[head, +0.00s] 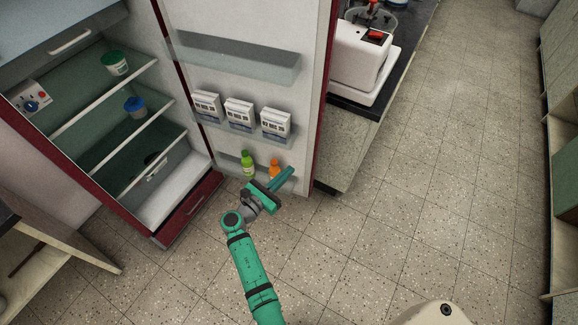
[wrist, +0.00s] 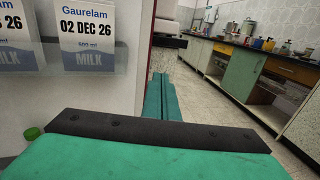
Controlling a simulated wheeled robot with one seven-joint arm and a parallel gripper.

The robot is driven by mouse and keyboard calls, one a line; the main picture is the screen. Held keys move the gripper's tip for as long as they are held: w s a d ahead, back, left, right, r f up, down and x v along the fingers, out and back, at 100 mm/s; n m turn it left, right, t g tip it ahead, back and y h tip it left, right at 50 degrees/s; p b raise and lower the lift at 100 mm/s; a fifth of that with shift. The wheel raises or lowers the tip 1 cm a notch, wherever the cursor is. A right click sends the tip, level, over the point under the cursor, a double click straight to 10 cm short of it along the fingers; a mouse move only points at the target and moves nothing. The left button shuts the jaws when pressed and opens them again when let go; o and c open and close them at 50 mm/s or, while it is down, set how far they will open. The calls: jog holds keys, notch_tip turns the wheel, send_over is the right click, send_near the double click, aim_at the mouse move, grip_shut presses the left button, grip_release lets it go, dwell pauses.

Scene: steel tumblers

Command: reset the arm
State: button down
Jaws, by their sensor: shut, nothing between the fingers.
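My gripper (head: 281,181) is at the end of my green arm, in front of the lower part of the open fridge door (head: 248,65). Its fingers are together and hold nothing. In the wrist view the closed green fingers (wrist: 162,98) point away past the door's edge toward the room. In the head view the gripper lies close to the lowest door shelf, in front of the orange bottle and below the milk cartons. I cannot tell whether it touches the door.
Milk cartons (head: 239,112) stand on a door shelf. A green bottle (head: 247,164) and an orange bottle (head: 274,169) are on the shelf below. The fridge holds a few tubs (head: 115,62). A counter (head: 352,140) with a white appliance (head: 357,58) is right of the door. Open floor (head: 420,190) lies to the right.

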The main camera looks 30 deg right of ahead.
jog(key=s+a+f+m+t+y, duration=0.3)
jog(key=s+a+f+y, duration=0.5)
jog(key=s+f, duration=0.4)
jog(key=s+a+f+m+t+y, duration=0.2)
jog(key=s+a+f+m+y, duration=0.15)
jog(key=s+a, duration=0.55)
jog(key=s+a+r+m+t+y, duration=0.2)
jog(key=s+a+r+m+y, duration=0.2)
jog(key=s+a+r+m, duration=0.45)
jog(key=s+a+r+m+t+y, duration=0.1)
jog(key=s+r+m, duration=0.2)
jog(key=r, duration=0.6)
jog(key=s+a+r+m+t, duration=0.1)
jog(key=s+a+r+m, duration=0.1)
jog(key=r, duration=0.7)
jog(key=s+m, duration=0.1)
jog(key=s, duration=0.1)
jog(key=shift+s+m+t+y, duration=0.3)
jog(key=shift+s+t+y, duration=0.05)
jog(key=shift+t, duration=0.05)
